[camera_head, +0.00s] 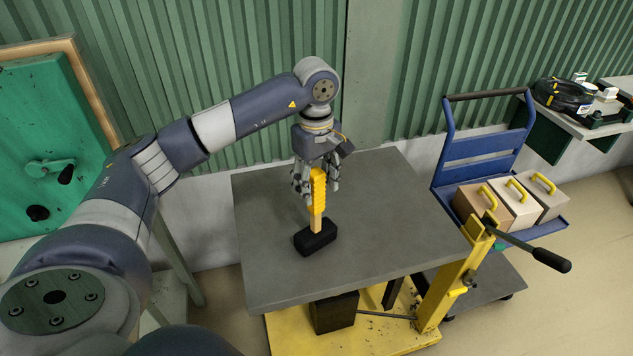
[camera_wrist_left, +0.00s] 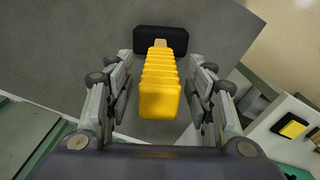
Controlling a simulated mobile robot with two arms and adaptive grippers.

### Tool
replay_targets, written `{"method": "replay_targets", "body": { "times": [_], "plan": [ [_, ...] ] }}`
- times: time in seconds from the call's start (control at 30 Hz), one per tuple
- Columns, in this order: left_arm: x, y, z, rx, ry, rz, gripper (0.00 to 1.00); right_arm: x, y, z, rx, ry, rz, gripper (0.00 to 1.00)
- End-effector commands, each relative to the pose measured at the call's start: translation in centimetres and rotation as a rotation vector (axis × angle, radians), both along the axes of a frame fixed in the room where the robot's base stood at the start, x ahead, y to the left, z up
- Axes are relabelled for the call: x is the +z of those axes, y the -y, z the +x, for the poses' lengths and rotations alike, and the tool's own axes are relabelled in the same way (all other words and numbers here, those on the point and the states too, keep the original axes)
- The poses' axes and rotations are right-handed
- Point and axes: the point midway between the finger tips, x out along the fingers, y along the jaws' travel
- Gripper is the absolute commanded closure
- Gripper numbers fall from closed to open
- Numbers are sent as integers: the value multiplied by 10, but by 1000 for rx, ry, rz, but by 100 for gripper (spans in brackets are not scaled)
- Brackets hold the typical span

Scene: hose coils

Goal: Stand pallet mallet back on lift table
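The pallet mallet has a ribbed yellow handle (camera_head: 318,196) and a black block head (camera_head: 315,239). It stands head down on the grey lift table (camera_head: 385,215), handle pointing up. My left gripper (camera_head: 316,188) is above the table, with its fingers on either side of the handle. In the left wrist view, the handle (camera_wrist_left: 160,90) lies between the fingers (camera_wrist_left: 162,72) with a gap on both sides, so the gripper is open. The black head (camera_wrist_left: 160,39) shows beyond the fingertips. My right gripper is not in view.
A blue cart (camera_head: 490,147) with several yellow-handled boxes stands right of the table. The table's yellow frame has a lever with a black grip (camera_head: 552,260) sticking out right. A bench (camera_head: 600,128) holds a black hose coil (camera_head: 562,95). The tabletop around the mallet is clear.

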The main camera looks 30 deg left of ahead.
Motion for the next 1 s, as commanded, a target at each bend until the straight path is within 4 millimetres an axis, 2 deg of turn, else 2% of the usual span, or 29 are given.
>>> {"method": "replay_targets", "body": {
  "times": [0.53,1.0],
  "plan": [
    [-1,0,0,0,-2,1,50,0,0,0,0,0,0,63],
    [17,0,0,0,-1,0,50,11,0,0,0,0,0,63]
  ]
}}
